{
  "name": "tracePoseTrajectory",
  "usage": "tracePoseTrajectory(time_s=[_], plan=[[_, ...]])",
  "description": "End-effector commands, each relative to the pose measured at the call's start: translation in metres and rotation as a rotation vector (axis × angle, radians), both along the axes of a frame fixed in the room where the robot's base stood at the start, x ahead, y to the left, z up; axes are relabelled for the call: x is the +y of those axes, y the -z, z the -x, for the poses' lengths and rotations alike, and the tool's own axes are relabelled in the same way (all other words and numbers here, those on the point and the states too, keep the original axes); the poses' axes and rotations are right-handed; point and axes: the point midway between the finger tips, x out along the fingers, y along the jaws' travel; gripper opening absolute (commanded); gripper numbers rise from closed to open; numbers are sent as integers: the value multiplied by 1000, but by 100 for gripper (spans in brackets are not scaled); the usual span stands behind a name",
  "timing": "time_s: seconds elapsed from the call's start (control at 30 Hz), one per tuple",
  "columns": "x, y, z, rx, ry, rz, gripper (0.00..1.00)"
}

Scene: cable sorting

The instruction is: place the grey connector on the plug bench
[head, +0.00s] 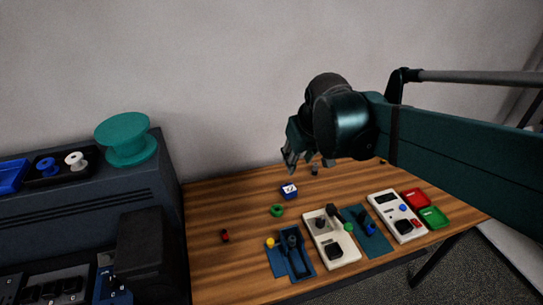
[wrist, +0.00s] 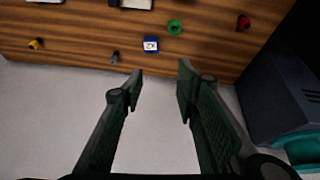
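A small grey piece, which looks like the grey connector (head: 315,170), lies on the wooden table towards its wall-side edge. It also shows in the wrist view (wrist: 115,57), left of the blue block. My gripper (head: 291,163) is above the table near the wall, just left of the grey piece in the head view. In the wrist view my gripper (wrist: 162,76) has its fingers wide apart with nothing between them. I cannot tell which fixture is the plug bench; a blue stand with dark upright parts (head: 296,262) is at the table front.
A blue block with a white top (head: 289,191), a green ring (head: 277,210) and a red piece (head: 225,236) lie on the table. Cream devices (head: 330,240) (head: 397,217) and red and green trays (head: 416,197) (head: 433,217) stand right. A dark cabinet (head: 85,215) borders the left.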

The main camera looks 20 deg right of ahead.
Motion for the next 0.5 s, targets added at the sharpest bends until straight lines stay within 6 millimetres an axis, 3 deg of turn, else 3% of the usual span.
tracePoseTrajectory(time_s=[0.5], plan=[[34,7,77,-116,32,-42,31]])
